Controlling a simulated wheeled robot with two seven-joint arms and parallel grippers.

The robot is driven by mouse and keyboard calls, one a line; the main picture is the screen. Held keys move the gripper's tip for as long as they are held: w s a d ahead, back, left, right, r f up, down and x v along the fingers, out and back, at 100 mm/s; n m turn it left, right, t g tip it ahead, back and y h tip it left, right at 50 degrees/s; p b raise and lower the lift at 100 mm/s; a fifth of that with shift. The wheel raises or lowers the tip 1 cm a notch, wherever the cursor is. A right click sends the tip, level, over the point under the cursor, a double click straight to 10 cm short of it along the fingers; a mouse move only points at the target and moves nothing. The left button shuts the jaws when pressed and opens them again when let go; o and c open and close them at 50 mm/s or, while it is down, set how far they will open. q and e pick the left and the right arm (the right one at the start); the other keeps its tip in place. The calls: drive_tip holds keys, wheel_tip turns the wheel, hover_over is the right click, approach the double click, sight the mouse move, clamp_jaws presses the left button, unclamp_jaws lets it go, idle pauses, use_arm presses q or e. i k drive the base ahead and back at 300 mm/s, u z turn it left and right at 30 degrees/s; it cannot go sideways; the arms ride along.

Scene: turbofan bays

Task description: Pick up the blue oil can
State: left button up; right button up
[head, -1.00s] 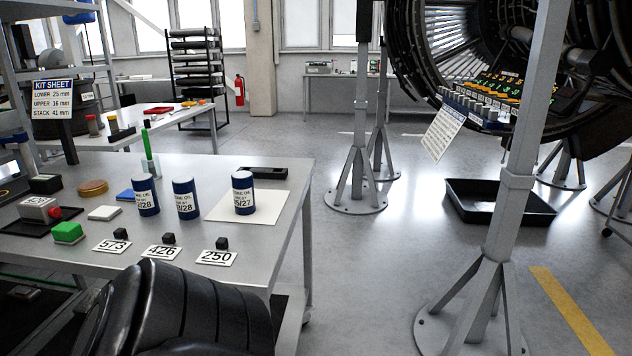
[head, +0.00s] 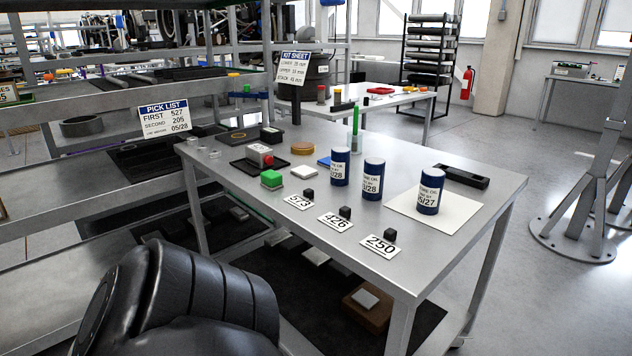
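Several blue cans stand upright on the grey metal table (head: 420,265) in the head view. The left can (head: 340,167) and the middle can (head: 373,180) stand side by side, with labels ending in /28. The right can (head: 430,192) stands on a white sheet (head: 462,212), and its label reads 05/27. Each can has a white label and a dark lid. Neither gripper shows; a dark arm link of mine fills the lower left.
Number cards 573 (head: 299,202), 426 (head: 335,222) and 250 (head: 381,247) lie before the cans. A black tray (head: 461,177) lies behind the right can. A pick list sign (head: 165,118) hangs on the left shelving. Open floor lies right of the table.

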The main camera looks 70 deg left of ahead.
sight(432, 182)
drive_tip(key=u, duration=2.35)
